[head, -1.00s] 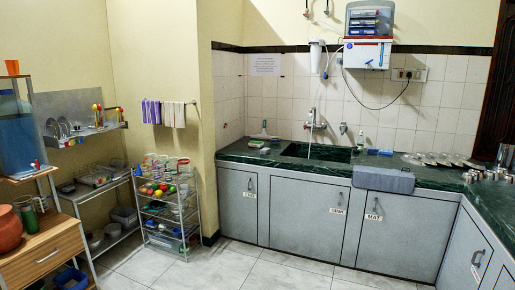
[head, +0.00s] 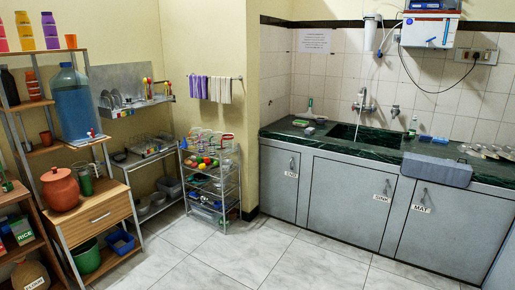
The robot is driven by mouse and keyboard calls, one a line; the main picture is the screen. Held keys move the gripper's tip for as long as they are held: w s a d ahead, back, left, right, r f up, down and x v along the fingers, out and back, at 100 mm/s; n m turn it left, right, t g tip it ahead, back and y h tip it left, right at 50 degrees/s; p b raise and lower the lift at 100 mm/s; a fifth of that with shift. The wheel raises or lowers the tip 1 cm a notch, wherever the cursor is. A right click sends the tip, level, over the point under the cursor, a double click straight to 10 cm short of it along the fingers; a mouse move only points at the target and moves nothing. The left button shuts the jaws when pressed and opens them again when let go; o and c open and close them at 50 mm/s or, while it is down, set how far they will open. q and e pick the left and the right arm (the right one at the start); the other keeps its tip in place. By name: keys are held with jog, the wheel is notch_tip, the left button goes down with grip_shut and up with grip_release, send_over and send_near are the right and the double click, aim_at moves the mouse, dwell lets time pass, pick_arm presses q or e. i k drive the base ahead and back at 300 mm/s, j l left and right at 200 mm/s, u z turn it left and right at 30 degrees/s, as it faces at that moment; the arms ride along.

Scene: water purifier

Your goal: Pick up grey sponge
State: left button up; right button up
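I cannot pick out the grey sponge for certain. A long grey block or folded mat (head: 437,169) lies over the front edge of the dark green counter (head: 350,149), right of the sink (head: 365,135). Small items (head: 301,123) lie on the counter left of the sink; they are too small to name surely. Blue items (head: 433,139) lie behind the sink's right side, near a small bottle (head: 413,127). Neither of my grippers is in view.
Grey cabinets (head: 345,200) stand under the counter. A wire rack with colourful balls (head: 208,163) stands left of them. At the left are shelves with a blue water container (head: 75,103) and a clay pot (head: 61,189). The tiled floor (head: 225,260) is clear in the middle.

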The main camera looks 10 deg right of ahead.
aim_at(309, 130)
jog(key=i+z, duration=0.35)
jog(key=i, duration=1.85)
